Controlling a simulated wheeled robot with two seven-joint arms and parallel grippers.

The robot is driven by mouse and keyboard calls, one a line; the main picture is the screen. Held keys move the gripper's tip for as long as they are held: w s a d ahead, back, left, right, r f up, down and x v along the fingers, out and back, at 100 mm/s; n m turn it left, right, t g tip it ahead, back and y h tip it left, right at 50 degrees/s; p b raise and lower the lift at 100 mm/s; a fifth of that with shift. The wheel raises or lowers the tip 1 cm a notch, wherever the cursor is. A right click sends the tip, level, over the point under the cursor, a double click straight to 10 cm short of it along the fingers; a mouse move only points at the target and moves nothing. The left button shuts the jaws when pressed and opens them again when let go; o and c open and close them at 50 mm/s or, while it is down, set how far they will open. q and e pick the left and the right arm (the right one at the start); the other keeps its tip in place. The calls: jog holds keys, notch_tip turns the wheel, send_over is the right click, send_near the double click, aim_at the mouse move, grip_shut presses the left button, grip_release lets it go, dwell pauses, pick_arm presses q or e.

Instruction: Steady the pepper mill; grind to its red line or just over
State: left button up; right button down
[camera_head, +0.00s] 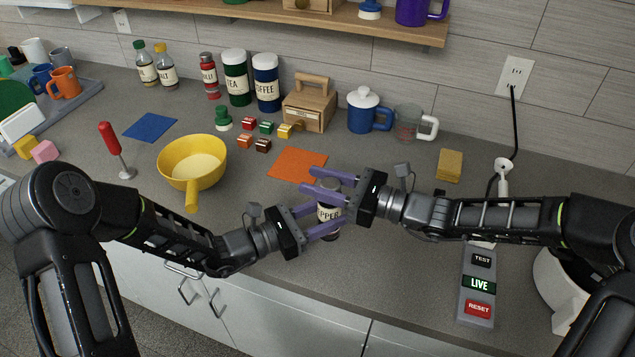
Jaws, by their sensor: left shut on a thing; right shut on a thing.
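The pepper mill (327,212) stands near the front of the grey counter, in the middle of the head view. Its light label reads PEPPER in part. My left gripper (324,223) is shut on the mill's lower body from the left. My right gripper (326,184) is shut on the mill's upper part from the right. The purple fingers cover much of the mill. I cannot make out a red line on it.
An orange mat (297,165) lies just behind the mill. A yellow pan (192,162) is to the left. A yellow sponge (450,165) lies at back right.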

jog(key=shift+w+d+r+m+t+h, duration=0.1)
jog(key=shift+w+m+t+h, duration=0.05)
jog(key=shift+m+t+h, duration=0.95)
jog(key=shift+w+d+m+t+h, duration=0.15)
jog(key=shift+m+t+h, duration=0.6)
jog(key=shift+t, duration=0.6)
jog(key=shift+w+a+r+m+t+h, duration=0.15)
jog(key=shift+m+t+h, duration=0.6)
jog(key=shift+m+t, duration=0.4)
jog(key=shift+d+f, duration=0.1)
jog(key=shift+d, duration=0.05)
jog(key=c, duration=0.9)
grip_release()
jog(key=shift+d+f, duration=0.1)
notch_tip(320, 180, up, 10)
